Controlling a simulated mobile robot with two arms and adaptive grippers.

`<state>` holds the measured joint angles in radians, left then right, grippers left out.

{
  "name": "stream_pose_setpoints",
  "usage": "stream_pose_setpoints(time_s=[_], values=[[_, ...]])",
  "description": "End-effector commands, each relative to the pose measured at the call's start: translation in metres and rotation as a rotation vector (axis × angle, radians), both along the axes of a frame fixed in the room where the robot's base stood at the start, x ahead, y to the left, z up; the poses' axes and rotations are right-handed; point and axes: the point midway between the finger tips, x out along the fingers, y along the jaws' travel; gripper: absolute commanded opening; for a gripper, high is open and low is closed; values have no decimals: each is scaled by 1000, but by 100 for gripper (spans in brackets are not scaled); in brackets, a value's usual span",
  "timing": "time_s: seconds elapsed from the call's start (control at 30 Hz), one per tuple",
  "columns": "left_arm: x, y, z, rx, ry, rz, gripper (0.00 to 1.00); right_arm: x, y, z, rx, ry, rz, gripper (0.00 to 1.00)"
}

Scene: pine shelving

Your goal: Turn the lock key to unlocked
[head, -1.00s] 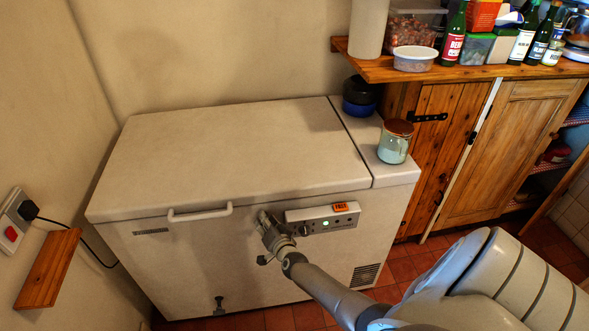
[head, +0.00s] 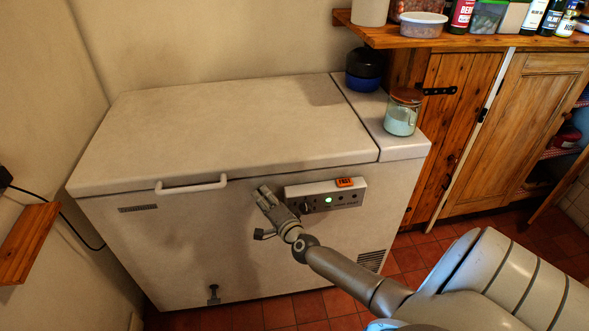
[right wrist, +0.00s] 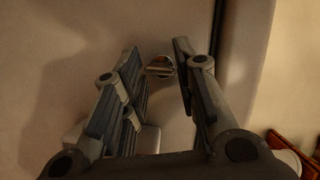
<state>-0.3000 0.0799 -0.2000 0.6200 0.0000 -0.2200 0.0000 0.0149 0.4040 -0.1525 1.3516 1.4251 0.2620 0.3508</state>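The lock key (right wrist: 160,66) is a small metal key in a round lock on the freezer's pale front. In the right wrist view it shows between the tips of my right gripper (right wrist: 159,62). The fingers are spread, with a gap on either side of the key; I cannot tell how far in front of it they are. In the head view my right gripper (head: 264,193) is at the front of the white chest freezer (head: 225,145), just below the lid edge, and the key cannot be made out there. My left gripper is not in view.
A control panel (head: 325,195) with a green light and orange label is just right of the gripper. The lid handle (head: 191,185) is to its left. A glass jar (head: 401,115) and a dark blue container (head: 363,70) stand on the freezer's right end.

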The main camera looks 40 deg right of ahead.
Motion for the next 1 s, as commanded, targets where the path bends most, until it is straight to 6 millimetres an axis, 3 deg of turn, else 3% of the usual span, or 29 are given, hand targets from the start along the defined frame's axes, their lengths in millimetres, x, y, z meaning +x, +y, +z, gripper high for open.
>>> stream_pose_setpoints(time_s=[0.03,0.57,1.0], values=[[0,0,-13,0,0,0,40,0,0,-6,17,-13,1,28],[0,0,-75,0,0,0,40,0,0,-8,223,-138,1,28],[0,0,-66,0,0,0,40,-75,12,-3,231,-138,0,28]])
